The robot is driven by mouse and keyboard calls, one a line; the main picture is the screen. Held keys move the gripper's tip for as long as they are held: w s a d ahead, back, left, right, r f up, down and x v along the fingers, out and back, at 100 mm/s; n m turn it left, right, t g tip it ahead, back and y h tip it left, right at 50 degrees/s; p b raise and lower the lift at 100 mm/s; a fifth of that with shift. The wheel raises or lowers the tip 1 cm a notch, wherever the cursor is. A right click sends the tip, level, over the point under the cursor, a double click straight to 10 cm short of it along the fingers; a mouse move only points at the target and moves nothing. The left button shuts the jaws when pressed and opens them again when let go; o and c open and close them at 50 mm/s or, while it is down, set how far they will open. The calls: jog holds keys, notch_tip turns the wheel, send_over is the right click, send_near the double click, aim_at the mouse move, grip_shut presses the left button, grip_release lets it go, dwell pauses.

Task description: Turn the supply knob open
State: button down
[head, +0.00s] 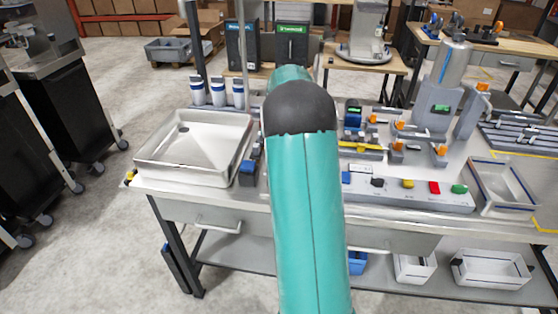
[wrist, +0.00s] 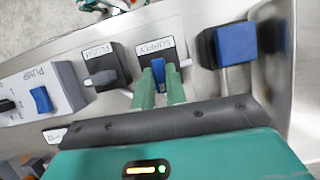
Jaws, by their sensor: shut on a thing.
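The supply knob (wrist: 158,67) is blue and sits on a black block labelled SUPPLY in the wrist view. My gripper (wrist: 160,80) has its two green fingers on either side of the knob and is shut on it. The knob's lower part is hidden between the fingers. The blue handle lies roughly in line with the fingers; its exact angle is hard to tell. In the head view my teal arm hides the gripper and the supply knob.
A PUMP box (wrist: 62,88) with a blue switch is farther left. A larger blue knob (wrist: 236,43) is close right. A metal tray (head: 150,180) lies left of my arm.

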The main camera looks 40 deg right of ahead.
jog(key=shift+s+d+f+n, duration=0.1)
jog(key=shift+f+n, duration=0.05)
jog(key=shift+n, duration=0.15)
jog(key=c, duration=1.4)
grip_release()
jog(key=shift+c, duration=0.2)
jog(key=shift+r, duration=0.2)
jog(key=v, duration=1.3)
jog(key=shift+w+r, duration=0.25)
jog(key=shift+w, duration=0.05)
jog(key=shift+r, duration=0.1)
